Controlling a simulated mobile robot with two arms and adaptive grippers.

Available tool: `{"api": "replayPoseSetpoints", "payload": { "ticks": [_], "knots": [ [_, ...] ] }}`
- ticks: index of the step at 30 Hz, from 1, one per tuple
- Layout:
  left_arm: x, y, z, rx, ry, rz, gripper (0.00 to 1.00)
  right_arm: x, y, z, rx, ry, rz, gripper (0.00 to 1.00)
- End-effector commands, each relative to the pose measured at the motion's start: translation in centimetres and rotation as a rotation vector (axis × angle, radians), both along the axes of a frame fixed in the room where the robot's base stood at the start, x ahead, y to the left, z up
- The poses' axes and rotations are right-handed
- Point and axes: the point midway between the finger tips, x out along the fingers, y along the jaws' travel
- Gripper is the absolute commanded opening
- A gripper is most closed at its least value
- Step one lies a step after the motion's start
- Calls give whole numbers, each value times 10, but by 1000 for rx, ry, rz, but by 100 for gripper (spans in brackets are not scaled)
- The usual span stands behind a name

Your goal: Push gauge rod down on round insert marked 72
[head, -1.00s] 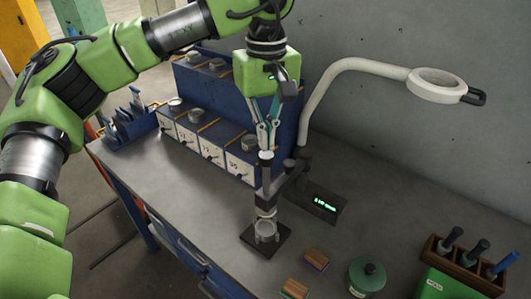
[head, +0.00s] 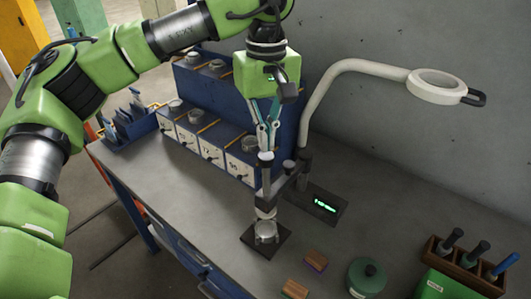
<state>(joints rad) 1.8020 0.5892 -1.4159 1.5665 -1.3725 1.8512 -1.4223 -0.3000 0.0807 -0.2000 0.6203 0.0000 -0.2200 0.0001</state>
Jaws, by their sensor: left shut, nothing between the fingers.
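The gauge stand's dark base plate (head: 248,240) sits near the middle of the bench. A round metal insert (head: 266,234) rests on it; I cannot read a number on it. The gauge rod (head: 266,172) is upright in the stand, with a pale cap on top and its lower end down at the insert. My left gripper (head: 266,146) is shut and empty, pointing down with its fingertips at the rod's cap. The exact contact is too small to tell. A black readout (head: 324,205) with green digits lies behind the stand; the digits are not legible. My right gripper is not in view.
A blue rack (head: 235,108) with numbered white fronts and round inserts stands behind. A lamp (head: 437,82) arches over the right.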

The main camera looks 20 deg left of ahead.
Motion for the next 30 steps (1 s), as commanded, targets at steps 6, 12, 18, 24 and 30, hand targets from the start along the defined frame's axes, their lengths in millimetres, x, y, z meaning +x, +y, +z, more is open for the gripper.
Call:
{"api": "replayPoseSetpoints", "payload": {
  "ticks": [6, 12, 18, 24, 30],
  "knots": [
    [0, 0, -10, 0, 0, 0, 0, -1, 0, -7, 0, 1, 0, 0],
    [0, 0, -20, -1, 1, 0, 0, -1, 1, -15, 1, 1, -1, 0],
    [0, 0, -30, 0, 1, 0, 0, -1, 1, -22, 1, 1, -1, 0],
    [0, 0, -40, 0, 1, 0, 0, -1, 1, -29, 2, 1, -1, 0],
    [0, 0, -50, 1, 1, 0, 0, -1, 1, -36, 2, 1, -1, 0]
  ]
}}
